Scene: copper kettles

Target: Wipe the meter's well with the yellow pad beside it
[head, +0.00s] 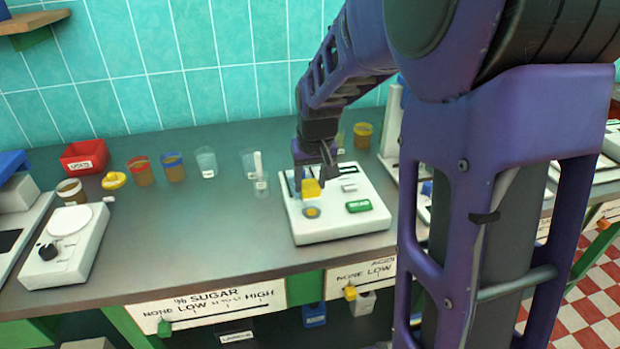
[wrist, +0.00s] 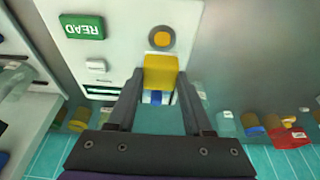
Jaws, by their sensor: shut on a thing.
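The white meter (head: 335,220) stands on the grey counter, with a green button (head: 358,206) marked READ in the wrist view (wrist: 82,27). Its well (head: 312,212) is a round ring with an orange-brown middle, and it also shows in the wrist view (wrist: 161,38). My gripper (head: 313,172) is over the meter's left part, shut on the yellow pad (head: 311,188). In the wrist view the pad (wrist: 160,72) sits between my fingertips, just beside the well and not covering it. I cannot tell whether the pad touches the meter.
Clear cups (head: 206,162) and orange-brown jars (head: 173,166) stand left of the meter. A red bin (head: 84,157) and a white scale (head: 68,243) are farther left. More devices stand to the right, partly behind my arm. The counter (head: 215,230) is clear left of the meter.

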